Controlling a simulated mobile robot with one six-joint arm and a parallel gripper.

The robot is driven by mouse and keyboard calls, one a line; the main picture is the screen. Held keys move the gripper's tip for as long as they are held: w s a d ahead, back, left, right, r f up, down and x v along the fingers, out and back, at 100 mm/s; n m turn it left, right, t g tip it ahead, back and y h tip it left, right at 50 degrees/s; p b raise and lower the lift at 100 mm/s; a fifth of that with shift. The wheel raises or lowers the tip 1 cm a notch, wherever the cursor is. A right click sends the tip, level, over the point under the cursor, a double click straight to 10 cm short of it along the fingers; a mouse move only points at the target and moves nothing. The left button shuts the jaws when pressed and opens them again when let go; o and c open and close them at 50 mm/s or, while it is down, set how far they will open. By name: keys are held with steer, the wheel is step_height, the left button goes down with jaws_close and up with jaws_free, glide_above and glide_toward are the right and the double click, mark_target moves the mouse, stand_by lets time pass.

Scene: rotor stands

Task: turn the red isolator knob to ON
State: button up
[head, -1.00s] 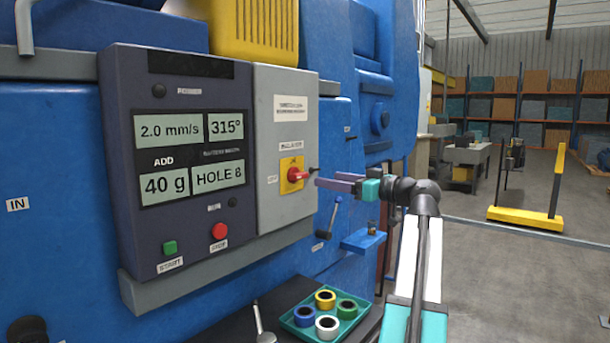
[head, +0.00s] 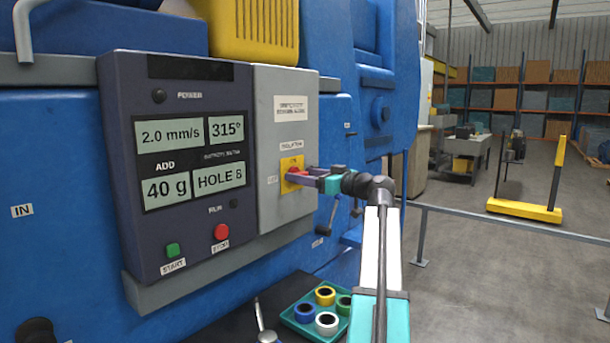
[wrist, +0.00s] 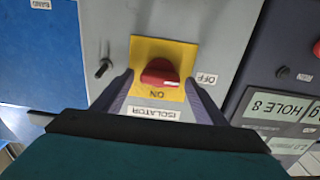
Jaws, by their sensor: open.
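The red isolator knob (wrist: 160,72) sits on a yellow plate (wrist: 144,48) on the grey box (head: 287,82). The wrist view shows the panel upside down. The knob's bar lies sideways there, with its white mark toward the OFF label (wrist: 206,78); the ON label (wrist: 157,93) is below it. My gripper (wrist: 159,77) is open, with one finger at each end of the bar and small gaps visible. In the head view my gripper (head: 295,175) is at the plate and partly covers the knob.
A small black peg (wrist: 104,68) sticks out beside the plate. The dark control panel (head: 215,105) has a green START button (head: 173,250) and a red button (head: 221,231). A teal tray (head: 296,328) with several coloured rings is below. A grey rail (head: 480,225) stands at right.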

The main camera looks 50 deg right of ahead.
steer(key=c, duration=1.1)
steer(key=shift+o, duration=0.2)
steer(key=shift+m, duration=0.4)
steer(key=shift+d+f+m+p, duration=0.1)
steer(key=shift+d+m+p, duration=0.1)
steer(key=shift+m, duration=4.1)
steer(key=shift+d+f+m+p, duration=0.1)
steer(key=shift+m+p, duration=0.1)
steer(key=shift+m, duration=4.1)
steer(key=o, duration=1.1)
steer(key=shift+c, duration=0.2)
